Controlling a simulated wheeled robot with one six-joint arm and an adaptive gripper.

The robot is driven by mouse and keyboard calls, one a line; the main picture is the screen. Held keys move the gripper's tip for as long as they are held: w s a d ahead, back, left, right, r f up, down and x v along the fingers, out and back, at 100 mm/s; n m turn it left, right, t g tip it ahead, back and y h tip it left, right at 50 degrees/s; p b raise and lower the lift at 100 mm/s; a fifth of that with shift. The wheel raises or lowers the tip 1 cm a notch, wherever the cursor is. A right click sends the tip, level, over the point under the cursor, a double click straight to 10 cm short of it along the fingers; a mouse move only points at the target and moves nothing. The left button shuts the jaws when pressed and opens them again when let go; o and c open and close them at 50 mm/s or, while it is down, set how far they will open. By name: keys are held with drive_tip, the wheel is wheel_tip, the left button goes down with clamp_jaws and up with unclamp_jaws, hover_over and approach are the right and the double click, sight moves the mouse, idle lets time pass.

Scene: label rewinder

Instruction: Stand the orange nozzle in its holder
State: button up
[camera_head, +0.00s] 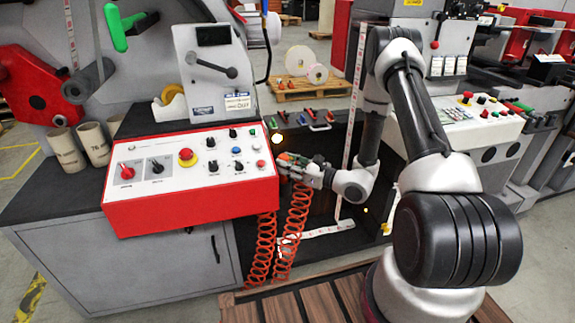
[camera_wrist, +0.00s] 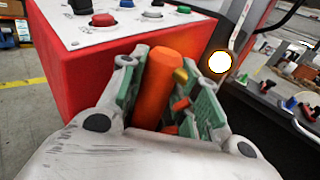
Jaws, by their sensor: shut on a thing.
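The orange nozzle (camera_wrist: 160,82) is between the green-padded fingers of my gripper (camera_wrist: 168,95) in the wrist view. Its thick rounded end points up and away from the wrist. A small yellow part and smaller orange parts show beside it between the fingers. In the head view my gripper (camera_head: 296,166) is just right of the red control box, with a little of the nozzle (camera_head: 286,157) showing. The gripper is shut on the nozzle. I cannot make out the holder for certain in either view.
The red control box (camera_head: 190,205) stands close to the left of my gripper. Coiled orange hoses (camera_head: 262,245) hang below. A lit round lamp (camera_head: 277,139) is just above the gripper. A dark rack with coloured-handled tools (camera_head: 310,116) lies behind, also in the wrist view (camera_wrist: 290,100).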

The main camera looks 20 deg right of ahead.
drive_tip(key=o, duration=0.9)
drive_tip(key=shift+f, duration=0.1)
drive_tip(key=shift+c, duration=0.2)
